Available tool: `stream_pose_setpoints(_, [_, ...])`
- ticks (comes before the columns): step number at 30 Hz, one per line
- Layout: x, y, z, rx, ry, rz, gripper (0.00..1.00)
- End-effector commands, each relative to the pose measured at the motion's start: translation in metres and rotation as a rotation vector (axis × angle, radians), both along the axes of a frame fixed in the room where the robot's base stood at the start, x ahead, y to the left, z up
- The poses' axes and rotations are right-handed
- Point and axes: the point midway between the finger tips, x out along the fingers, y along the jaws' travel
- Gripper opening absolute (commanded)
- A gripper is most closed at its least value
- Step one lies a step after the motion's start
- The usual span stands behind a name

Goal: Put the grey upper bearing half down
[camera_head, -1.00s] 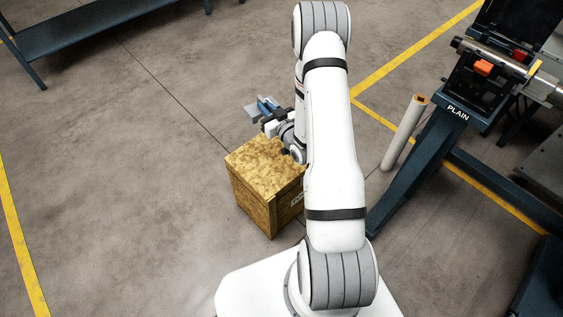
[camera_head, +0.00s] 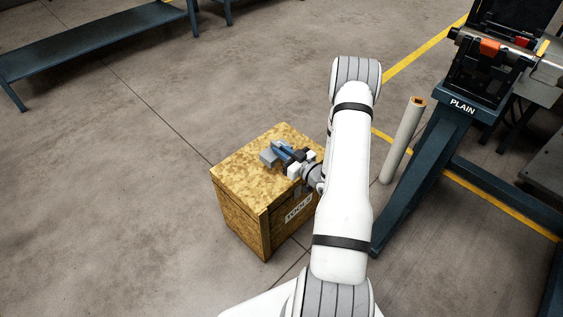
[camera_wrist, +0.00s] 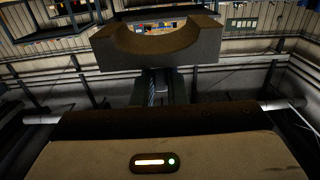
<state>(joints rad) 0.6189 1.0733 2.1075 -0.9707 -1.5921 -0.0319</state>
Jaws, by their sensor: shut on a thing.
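The grey upper bearing half (camera_head: 267,157) is held at the tip of my gripper (camera_head: 282,153), over the top of the wooden crate (camera_head: 238,180). In the wrist view the bearing half (camera_wrist: 158,57) is a block with a half-round hollow facing up in the picture. My gripper (camera_wrist: 160,86) is shut on it, its fingers partly hidden behind the dark gripper body. I cannot tell whether the bearing half touches the crate's lid or hangs just above it.
The lid around the bearing half looks bare. A blue stand marked PLAIN (camera_head: 462,105) carries a shaft (camera_head: 510,52) at the right. A pale upright tube (camera_head: 403,140) stands between it and my arm. A blue bench (camera_head: 95,42) is at the back left. Open floor lies left.

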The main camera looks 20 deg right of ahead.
Motion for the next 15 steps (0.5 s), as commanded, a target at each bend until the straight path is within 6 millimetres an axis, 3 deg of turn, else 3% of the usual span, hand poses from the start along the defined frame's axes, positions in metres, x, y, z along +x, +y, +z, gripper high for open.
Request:
stream_pose_setpoints(10, [0.000, -0.001, -0.038, 0.001, -0.003, -0.001, 0.00])
stream_pose_setpoints(15, [0.000, -0.001, -0.038, -0.001, -0.004, -0.002, 0.00])
